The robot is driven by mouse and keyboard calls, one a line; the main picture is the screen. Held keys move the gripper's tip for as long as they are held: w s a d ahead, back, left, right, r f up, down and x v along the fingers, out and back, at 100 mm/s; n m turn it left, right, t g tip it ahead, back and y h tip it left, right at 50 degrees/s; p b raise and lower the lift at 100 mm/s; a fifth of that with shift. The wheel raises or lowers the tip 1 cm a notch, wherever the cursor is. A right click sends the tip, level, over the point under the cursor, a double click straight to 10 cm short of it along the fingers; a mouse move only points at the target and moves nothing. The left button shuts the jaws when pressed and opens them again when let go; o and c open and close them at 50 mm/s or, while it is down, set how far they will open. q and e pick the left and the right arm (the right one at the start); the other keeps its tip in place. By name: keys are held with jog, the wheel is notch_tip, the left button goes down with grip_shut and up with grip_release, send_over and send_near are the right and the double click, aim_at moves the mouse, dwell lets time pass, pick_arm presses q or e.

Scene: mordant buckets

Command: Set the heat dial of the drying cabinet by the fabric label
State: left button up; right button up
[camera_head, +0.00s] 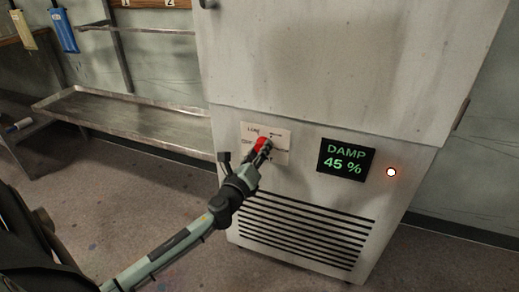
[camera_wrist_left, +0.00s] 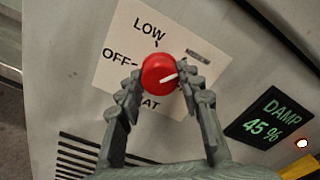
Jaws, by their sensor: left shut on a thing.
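The drying cabinet (camera_head: 300,130) is a pale metal box. Its red heat dial (camera_head: 261,144) sits on a white plate (camera_head: 281,155) low on the front. My left gripper (camera_head: 263,149) is shut on the dial, one finger on each side in the left wrist view. There the dial (camera_wrist_left: 158,70) has a white mark pointing right. Around it, "LOW" is above, "OFF" left, a small unreadable label upper right, and lettering ending in "AT" below, partly covered by the fingers. I cannot make out a fabric label. My right gripper is not in view.
Vent slots (camera_head: 300,230) lie below. A metal bench (camera_head: 130,118) stands left. Yellow (camera_head: 23,30) and blue (camera_head: 64,32) items hang at the far left.

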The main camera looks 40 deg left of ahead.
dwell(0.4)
pick_arm(q)
jog(key=o, duration=1.1)
jog(key=shift+o, duration=0.2)
jog(key=v, duration=1.2)
